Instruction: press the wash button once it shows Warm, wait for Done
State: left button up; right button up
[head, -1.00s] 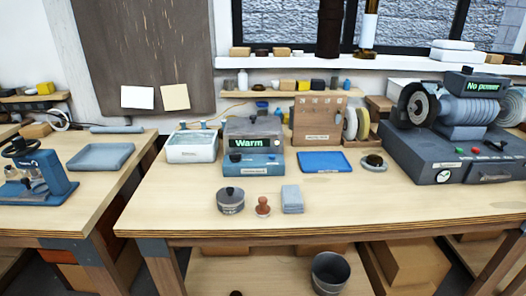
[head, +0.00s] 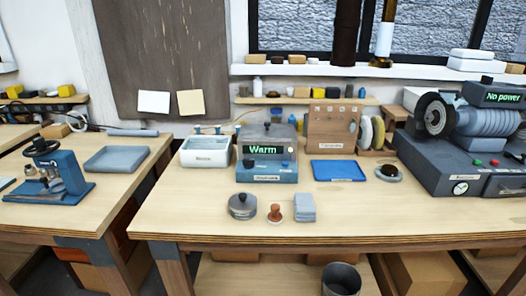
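The wash unit (head: 266,170) is a grey-topped box with a blue front, standing near the back of the middle bench. Its display (head: 262,149) reads "Warm" in green letters. Nothing stands directly in front of the unit's face. Neither of my grippers is in the head view.
A white basin (head: 205,153) stands left of the unit and a blue tray (head: 338,171) right of it. A lidded grey pot (head: 242,206), a brown stamp (head: 275,214) and grey cloths (head: 305,208) lie nearer the front. The grinder's display (head: 503,98) reads "No power". The bench's front left is clear.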

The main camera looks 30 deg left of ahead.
pick_arm(q)
grip_shut()
dwell(0.3)
dwell(1.2)
